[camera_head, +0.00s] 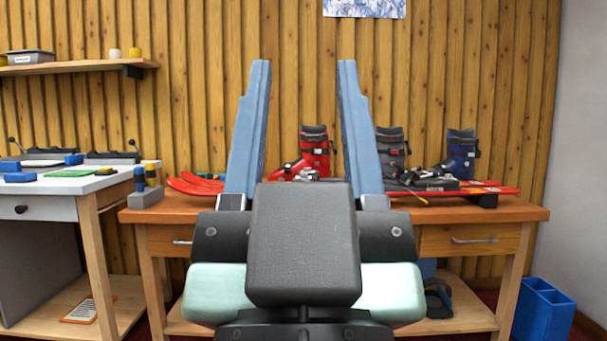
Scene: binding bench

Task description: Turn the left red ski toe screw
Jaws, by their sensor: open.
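My gripper (304,75) is open, with two long blue fingers pointing up and a wide empty gap between them. It is in front of the wooden bench (475,213) and holds nothing. Red skis (192,184) lie on the bench; their tips show left of my left finger, and red ski parts (490,188) also show at the right. A red ski boot (316,150) stands on the bench, seen between my fingers. Small red and grey parts (297,170) lie in front of it. I cannot make out the toe screw; my gripper hides much of the skis.
A grey boot (392,147) and a blue boot (461,155) stand on the bench at the right. A holder (145,199) with tools is at its left end. A white-topped table (70,180) stands at the left, a blue bin (543,310) at the lower right.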

